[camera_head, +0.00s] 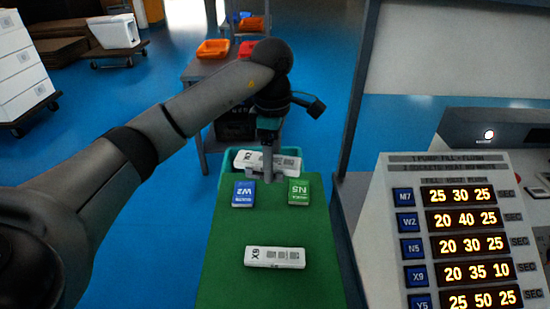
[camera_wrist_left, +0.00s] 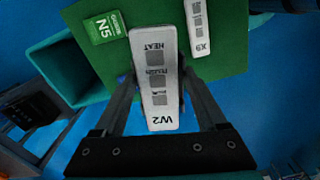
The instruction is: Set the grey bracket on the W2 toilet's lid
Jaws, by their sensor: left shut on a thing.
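My left gripper (camera_head: 267,168) is above the far end of a green mat (camera_head: 267,280). It is shut on a white W2 remote (camera_wrist_left: 157,100), whose face shows W2, HEAT and FLUSH labels; the remote lies between the two fingers in the left wrist view. In the head view this remote (camera_head: 284,162) shows partly behind the fingers. I make out no grey bracket and no toilet lid marked W2 in either view. My right gripper is not in view.
On the mat are a blue W2 card (camera_head: 243,194), a green N5 card (camera_head: 298,192) and a white X9 remote (camera_head: 275,257). A teal bin (camera_wrist_left: 60,62) stands at the mat's far end. A display panel (camera_head: 455,230) stands on the right. Orange trays (camera_head: 213,48) sit farther back.

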